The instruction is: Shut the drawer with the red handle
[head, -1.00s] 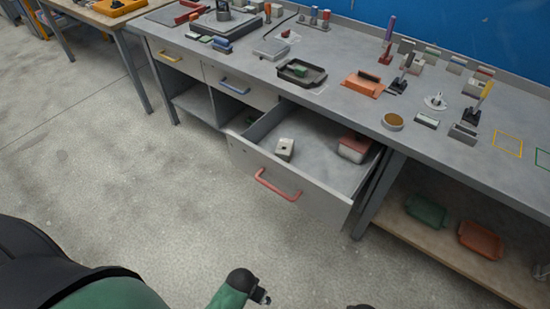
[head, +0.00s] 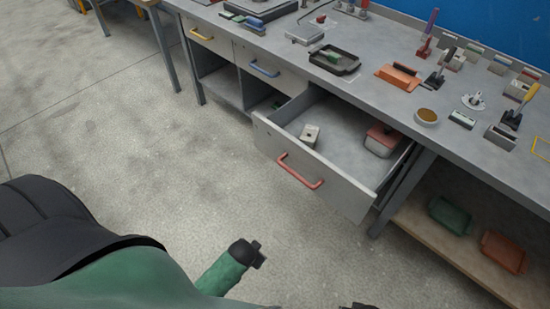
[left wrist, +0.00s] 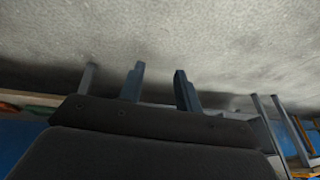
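The drawer with the red handle (head: 300,170) is pulled well out of the workbench. Its grey front (head: 335,188) faces me. Inside lie a pale block with a dark hole (head: 309,135) and a red-topped light box (head: 382,140). My left gripper (head: 259,254) is in front of and below the drawer in the picture, apart from the handle. In the left wrist view its two fingers (left wrist: 160,86) stand apart with nothing between them. A small dark piece at the bottom edge of the head view may be my right gripper (head: 358,306); its fingers cannot be made out.
Closed drawers with a yellow handle (head: 202,35) and a blue handle (head: 264,69) are to the left. A lower shelf (head: 425,225) at the right holds a green tray (head: 451,214) and an orange tray (head: 504,251). The floor (head: 130,130) before the bench is clear.

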